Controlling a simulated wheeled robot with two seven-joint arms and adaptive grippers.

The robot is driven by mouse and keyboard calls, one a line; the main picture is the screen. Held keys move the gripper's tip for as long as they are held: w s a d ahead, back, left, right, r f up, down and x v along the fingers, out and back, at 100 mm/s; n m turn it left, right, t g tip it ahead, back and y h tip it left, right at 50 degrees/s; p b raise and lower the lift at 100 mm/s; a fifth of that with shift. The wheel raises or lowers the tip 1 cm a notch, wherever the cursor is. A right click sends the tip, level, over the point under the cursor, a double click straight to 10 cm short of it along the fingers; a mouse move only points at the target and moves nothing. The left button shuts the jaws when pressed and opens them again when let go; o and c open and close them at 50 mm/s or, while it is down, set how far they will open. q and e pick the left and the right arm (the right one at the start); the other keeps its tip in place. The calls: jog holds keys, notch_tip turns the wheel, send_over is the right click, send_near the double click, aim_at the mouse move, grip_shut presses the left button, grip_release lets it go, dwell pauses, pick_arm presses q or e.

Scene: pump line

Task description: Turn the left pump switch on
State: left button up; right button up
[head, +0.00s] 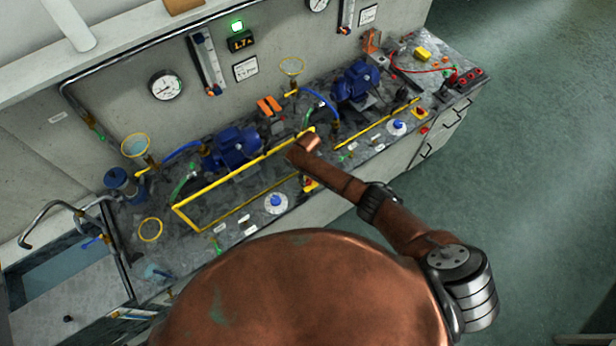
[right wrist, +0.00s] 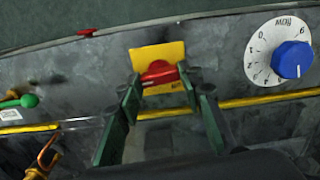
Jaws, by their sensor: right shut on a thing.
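The left pump switch is a red handle (right wrist: 160,72) on a yellow plate (right wrist: 158,55) in the right wrist view. In the head view the yellow plate (head: 310,184) shows beside my right forearm, at the front of the bench. My right gripper (right wrist: 161,78) is shut on the red handle, one dark green finger on each side. The blue left pump (head: 230,147) sits behind a yellow rail. I cannot tell the switch's on or off position. My left gripper is not in view.
A white dial with a blue knob (head: 276,203) is left of the switch. The yellow rail (head: 250,165) runs close to my right wrist. A second blue pump (head: 357,82) and second switch (head: 421,112) are farther right. A sink (head: 60,275) is at left; open floor lies right.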

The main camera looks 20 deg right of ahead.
aim_at(308, 180)
jog(key=shift+m, duration=0.5)
jog(key=o, duration=1.2)
jog(key=shift+c, duration=0.2)
jog(key=shift+r, duration=0.15)
notch_tip(308, 180, up, 12)
